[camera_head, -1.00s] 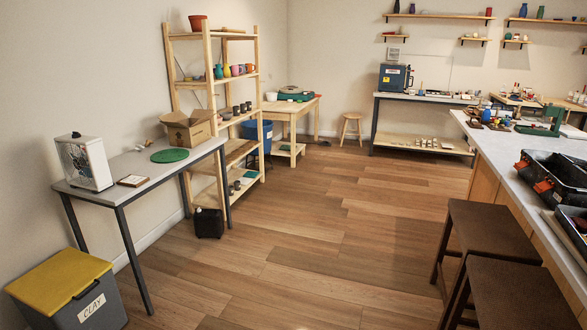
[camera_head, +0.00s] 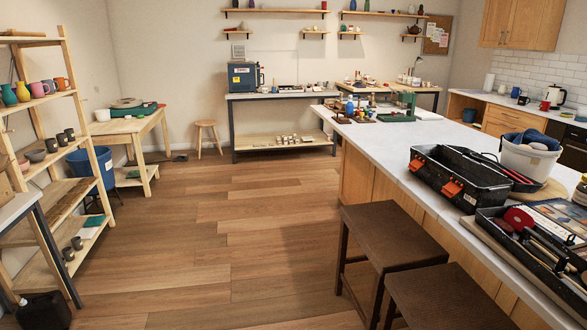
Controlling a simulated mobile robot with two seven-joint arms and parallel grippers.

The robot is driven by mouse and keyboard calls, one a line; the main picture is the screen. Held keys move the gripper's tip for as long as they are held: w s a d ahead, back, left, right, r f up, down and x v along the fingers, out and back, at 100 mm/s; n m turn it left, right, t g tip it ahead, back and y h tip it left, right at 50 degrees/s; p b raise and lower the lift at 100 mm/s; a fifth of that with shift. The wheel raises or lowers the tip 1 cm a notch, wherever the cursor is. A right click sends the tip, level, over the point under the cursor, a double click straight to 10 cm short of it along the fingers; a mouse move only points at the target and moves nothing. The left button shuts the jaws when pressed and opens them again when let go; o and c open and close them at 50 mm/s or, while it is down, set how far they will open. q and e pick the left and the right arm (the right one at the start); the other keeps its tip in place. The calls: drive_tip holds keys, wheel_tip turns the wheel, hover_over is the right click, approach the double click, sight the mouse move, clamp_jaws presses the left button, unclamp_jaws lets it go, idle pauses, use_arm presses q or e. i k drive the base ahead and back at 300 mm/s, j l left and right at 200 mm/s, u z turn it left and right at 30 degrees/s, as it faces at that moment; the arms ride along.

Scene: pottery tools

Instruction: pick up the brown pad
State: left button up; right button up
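No brown pad can be told for certain in the head view. A flat tan piece (camera_head: 545,193) lies on the long counter, partly under a white bucket (camera_head: 528,156) at the right. It is too small and covered to tell whether it is a pad. Neither my left nor my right gripper is in view.
The long white counter (camera_head: 385,150) fills the right side, holding a black toolbox (camera_head: 470,178) and a black tool tray (camera_head: 535,245). Two dark brown stools (camera_head: 392,232) stand before it. Wooden shelves (camera_head: 62,110) stand at the left. The wood floor (camera_head: 220,235) between is clear.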

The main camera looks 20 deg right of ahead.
sight(506, 229)
drive_tip(key=i+z, duration=0.4)
drive_tip(key=i+j+z, duration=0.15)
drive_tip(key=z, duration=0.25)
drive_tip(key=i+j+z, duration=0.55)
drive_tip(key=z, duration=0.3)
drive_tip(key=i+j+z, duration=0.25)
drive_tip(key=z, duration=0.2)
drive_tip(key=i+j+z, duration=0.2)
drive_tip(key=z, duration=0.3)
drive_tip(key=i+j+z, duration=0.1)
drive_tip(key=j+z, duration=0.8)
drive_tip(key=i+l, duration=0.05)
drive_tip(key=l, duration=0.05)
